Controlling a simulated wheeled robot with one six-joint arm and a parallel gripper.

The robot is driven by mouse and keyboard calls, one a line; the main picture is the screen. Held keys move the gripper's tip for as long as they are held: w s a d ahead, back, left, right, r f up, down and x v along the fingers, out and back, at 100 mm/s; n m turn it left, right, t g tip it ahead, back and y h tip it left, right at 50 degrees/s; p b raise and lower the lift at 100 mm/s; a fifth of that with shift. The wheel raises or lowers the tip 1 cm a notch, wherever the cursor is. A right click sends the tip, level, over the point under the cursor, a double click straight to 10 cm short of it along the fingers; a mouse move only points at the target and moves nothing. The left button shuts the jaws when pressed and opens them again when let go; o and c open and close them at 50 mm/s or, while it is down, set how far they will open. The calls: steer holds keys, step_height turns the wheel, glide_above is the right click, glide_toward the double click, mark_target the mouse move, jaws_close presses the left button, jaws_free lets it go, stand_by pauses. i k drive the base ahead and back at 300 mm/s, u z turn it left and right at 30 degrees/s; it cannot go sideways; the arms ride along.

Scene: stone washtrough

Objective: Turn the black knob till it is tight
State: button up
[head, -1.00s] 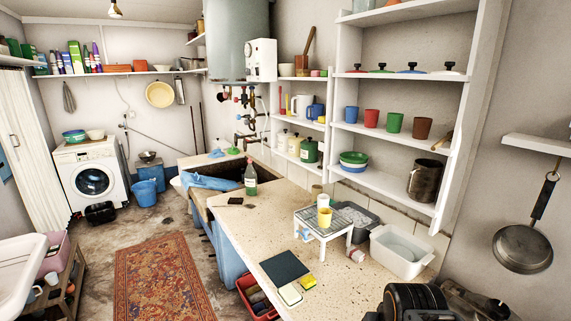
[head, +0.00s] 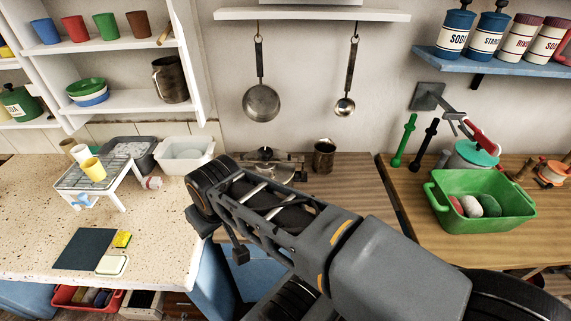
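I cannot pick out one black knob for certain. A small dark knob shape (head: 265,152) tops a low metal device (head: 262,168) at the back of the wooden counter, partly hidden behind my arm. A black rod-like handle with a rounded top (head: 427,138) stands by the wall, beside a similar green one (head: 404,140). My arm reaches from the lower right to the middle of the head view. My gripper's fingertips do not show, so neither its opening nor anything in it can be seen.
A green tub (head: 484,213) with several rounded things stands on the right counter, in front of a teal-lidded pot (head: 474,156). A dark metal mug (head: 324,157) stands near the device. A white basin (head: 185,155) and wire rack (head: 100,175) occupy the speckled counter (head: 155,225).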

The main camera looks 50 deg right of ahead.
mark_target(265, 153)
steer(key=z, duration=0.85)
steer(key=k, duration=0.35)
steer(key=z, duration=0.2)
steer(key=i, duration=0.5)
